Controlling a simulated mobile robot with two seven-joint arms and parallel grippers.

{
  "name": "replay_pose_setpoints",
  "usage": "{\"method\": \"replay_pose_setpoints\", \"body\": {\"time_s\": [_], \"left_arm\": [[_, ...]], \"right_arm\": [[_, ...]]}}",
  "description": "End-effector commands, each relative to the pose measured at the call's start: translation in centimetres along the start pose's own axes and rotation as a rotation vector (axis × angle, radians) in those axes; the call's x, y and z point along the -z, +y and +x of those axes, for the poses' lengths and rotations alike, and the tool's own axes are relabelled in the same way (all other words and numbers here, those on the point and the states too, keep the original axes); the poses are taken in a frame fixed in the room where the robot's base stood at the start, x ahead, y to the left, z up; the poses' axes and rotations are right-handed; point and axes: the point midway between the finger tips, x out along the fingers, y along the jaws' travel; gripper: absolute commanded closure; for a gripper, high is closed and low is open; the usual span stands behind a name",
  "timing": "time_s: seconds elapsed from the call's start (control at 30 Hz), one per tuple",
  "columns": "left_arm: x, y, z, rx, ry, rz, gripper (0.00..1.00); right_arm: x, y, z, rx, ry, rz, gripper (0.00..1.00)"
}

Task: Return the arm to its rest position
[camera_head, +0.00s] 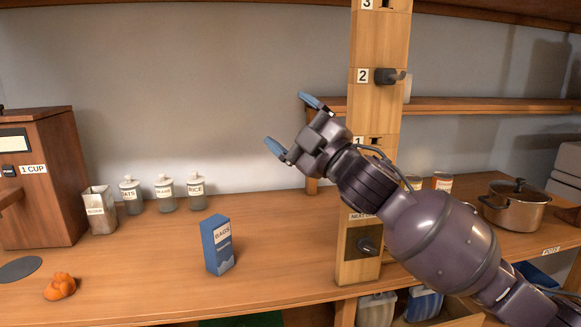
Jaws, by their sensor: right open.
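My right arm comes in from the lower right and crosses in front of the wooden post (376,60). My right gripper (292,122) is open and empty, with its two blue-tipped fingers apart. It is raised above the counter, pointing to the upper left, with the grey wall behind it. My left gripper does not show.
On the wooden counter (140,275) stand a blue bags box (217,245), several labelled jars (165,194), a metal canister (100,210) and a wooden dispenser (48,175). An orange lump (60,286) lies front left. A lidded pot (514,206) stands right, below a shelf (480,105).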

Motion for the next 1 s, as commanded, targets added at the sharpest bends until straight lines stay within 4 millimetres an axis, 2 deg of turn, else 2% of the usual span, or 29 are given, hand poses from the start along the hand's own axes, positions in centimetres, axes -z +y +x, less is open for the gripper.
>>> {"method": "replay_pose_setpoints", "body": {"time_s": [0.03,0.2,0.37,0.5,0.77,1.0], "left_arm": [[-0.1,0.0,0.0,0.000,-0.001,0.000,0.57],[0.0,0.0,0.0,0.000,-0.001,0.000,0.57],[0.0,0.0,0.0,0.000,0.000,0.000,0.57],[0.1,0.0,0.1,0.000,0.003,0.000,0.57],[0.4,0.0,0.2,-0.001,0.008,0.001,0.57],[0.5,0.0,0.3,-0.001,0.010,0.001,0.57]], "right_arm": [[-1.6,-1.1,-1.3,-0.003,-0.037,0.050,0.10],[-6.2,-4.2,-5.5,-0.022,-0.158,0.193,0.10],[-10.0,-7.2,-10.1,-0.046,-0.273,0.318,0.10],[-13.0,-9.9,-14.7,-0.071,-0.377,0.417,0.10],[-17.3,-15.3,-24.6,-0.127,-0.582,0.581,0.10],[-19.4,-20.5,-35.2,-0.179,-0.793,0.697,0.10]]}}
